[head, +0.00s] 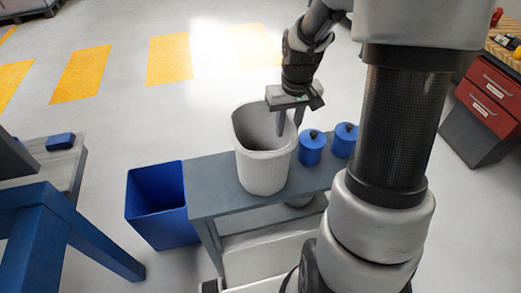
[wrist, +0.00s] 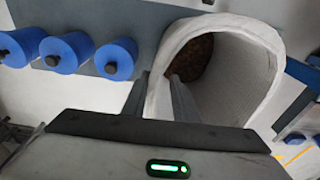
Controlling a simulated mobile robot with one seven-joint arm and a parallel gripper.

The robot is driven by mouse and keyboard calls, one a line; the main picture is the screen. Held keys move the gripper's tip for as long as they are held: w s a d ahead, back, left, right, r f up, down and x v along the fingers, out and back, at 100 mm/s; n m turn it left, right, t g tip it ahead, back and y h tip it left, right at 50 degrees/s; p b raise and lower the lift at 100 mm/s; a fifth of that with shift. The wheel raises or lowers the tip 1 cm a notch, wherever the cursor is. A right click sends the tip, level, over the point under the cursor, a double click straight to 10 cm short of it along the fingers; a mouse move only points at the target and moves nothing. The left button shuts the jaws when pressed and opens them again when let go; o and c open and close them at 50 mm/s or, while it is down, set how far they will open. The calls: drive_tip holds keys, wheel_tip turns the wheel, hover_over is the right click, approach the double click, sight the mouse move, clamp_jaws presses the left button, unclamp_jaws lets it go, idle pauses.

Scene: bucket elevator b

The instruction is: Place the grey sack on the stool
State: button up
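The grey sack (head: 264,170), pale and open-topped with dark contents, stands upright on a narrow grey bench (head: 215,188). It also shows in the wrist view (wrist: 245,85), its mouth facing the camera. My gripper (head: 290,125) is at the sack's right rim, pointing down. In the wrist view its fingers (wrist: 158,80) are apart and straddle the rim, one inside the mouth and one outside. I cannot tell whether either finger touches the wall. I cannot tell for sure which piece of furniture is the stool; the grey bench is the nearest low surface.
Several blue lidded canisters (head: 312,150) stand on the bench right of the sack. A blue bin (head: 158,210) is on the floor left of the bench. A blue-framed table (head: 40,235) is at left, and a red-drawered cabinet (head: 490,95) is at right. The floor behind is clear.

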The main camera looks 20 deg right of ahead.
sight(286, 141)
drive_tip(key=shift+w+d+f, duration=0.1)
drive_tip(key=shift+w+f, duration=0.1)
drive_tip(key=shift+f, duration=1.55)
drive_tip(key=shift+w+d+f, duration=0.1)
drive_tip(key=shift+w+f, duration=0.1)
drive_tip(key=shift+f, duration=1.5)
clamp_jaws()
